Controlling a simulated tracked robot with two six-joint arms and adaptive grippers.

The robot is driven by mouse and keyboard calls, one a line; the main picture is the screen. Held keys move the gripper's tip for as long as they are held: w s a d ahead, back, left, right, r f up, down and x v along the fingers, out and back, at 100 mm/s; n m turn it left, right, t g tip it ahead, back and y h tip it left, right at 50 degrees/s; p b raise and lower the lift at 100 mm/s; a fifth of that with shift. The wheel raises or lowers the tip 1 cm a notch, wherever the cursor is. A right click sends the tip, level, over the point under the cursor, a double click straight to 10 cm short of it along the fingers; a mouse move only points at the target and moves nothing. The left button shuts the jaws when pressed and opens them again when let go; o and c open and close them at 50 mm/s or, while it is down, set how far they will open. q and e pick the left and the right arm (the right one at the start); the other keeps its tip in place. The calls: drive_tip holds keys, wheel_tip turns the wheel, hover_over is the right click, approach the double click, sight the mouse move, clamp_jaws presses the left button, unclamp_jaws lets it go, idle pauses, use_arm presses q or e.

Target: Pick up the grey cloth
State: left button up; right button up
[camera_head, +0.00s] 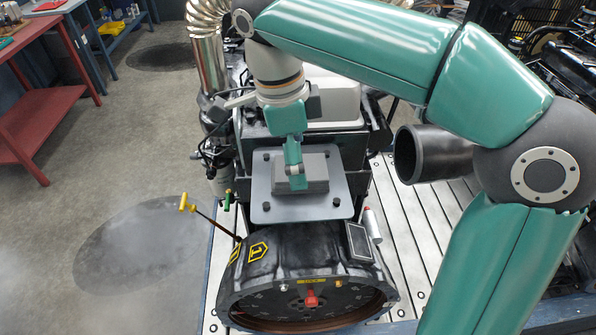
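A grey folded cloth (317,173) lies on a flat grey plate (262,205) with black knobs at its corners, on top of the engine. My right arm reaches in from the right, and its gripper (297,175) points down at the left part of the cloth. The fingers overlap the cloth in this view. They line up one behind the other, so I cannot tell whether they are open, shut or touching it. My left gripper is not in view.
A black engine housing (290,260) stands below the plate, with a yellow-handled dipstick (187,203) at its left. A dark pipe (430,153) opens to the right. A red table (50,100) stands at the far left, with free floor between.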

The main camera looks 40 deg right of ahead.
drive_tip(key=shift+d+f, duration=0.1)
drive_tip(key=shift+f, duration=0.8)
drive_tip(key=shift+c, duration=0.3)
drive_tip(key=c, duration=1.2)
drive_tip(key=shift+r, duration=0.15)
wheel_tip(320, 180, up, 10)
drive_tip(key=shift+f+p, duration=0.1)
drive_tip(key=shift+p, duration=0.6)
